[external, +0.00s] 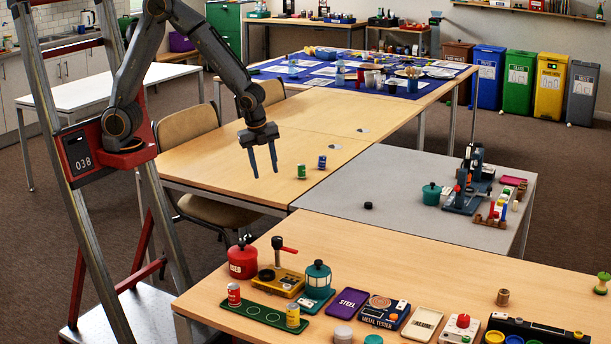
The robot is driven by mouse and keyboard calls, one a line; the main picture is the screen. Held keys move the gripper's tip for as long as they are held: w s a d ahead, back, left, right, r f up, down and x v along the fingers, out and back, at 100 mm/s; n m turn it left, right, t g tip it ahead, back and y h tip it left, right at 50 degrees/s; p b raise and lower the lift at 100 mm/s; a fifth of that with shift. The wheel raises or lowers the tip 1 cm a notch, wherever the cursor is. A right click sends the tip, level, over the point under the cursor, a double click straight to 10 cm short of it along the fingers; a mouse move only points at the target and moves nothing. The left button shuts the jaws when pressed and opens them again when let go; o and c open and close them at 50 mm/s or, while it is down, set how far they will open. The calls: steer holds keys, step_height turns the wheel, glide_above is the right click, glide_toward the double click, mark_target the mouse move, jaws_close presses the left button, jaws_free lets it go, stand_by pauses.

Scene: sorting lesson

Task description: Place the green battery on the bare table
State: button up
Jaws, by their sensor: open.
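A small green cylinder (301,171), which looks like the green battery, stands upright on the bare wooden table (215,160). A similar blue cylinder (322,162) stands just to its right, with a small gap. My gripper (265,173) points down with its two fingers apart and nothing between them. It is to the left of the green battery in the picture and apart from it. Its exact height above the table is hard to tell.
On the near table, a green tray (262,312) holds a red cylinder (234,294) and a yellow one (292,315). A grey table (400,190) bears a black puck (368,205) and a teal pot (431,194). Wood left of the batteries is clear.

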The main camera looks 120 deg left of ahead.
steer(key=s+d+n+h, duration=0.1)
steer(key=s+d+n, duration=0.3)
steer(key=d, duration=0.7)
steer(key=s+d+n+h, duration=0.1)
steer(key=s+d+n, duration=0.3)
steer(key=s+d, duration=0.3)
steer(key=d, duration=0.5)
steer(key=shift+s, duration=0.25)
steer(key=shift+r, duration=0.1)
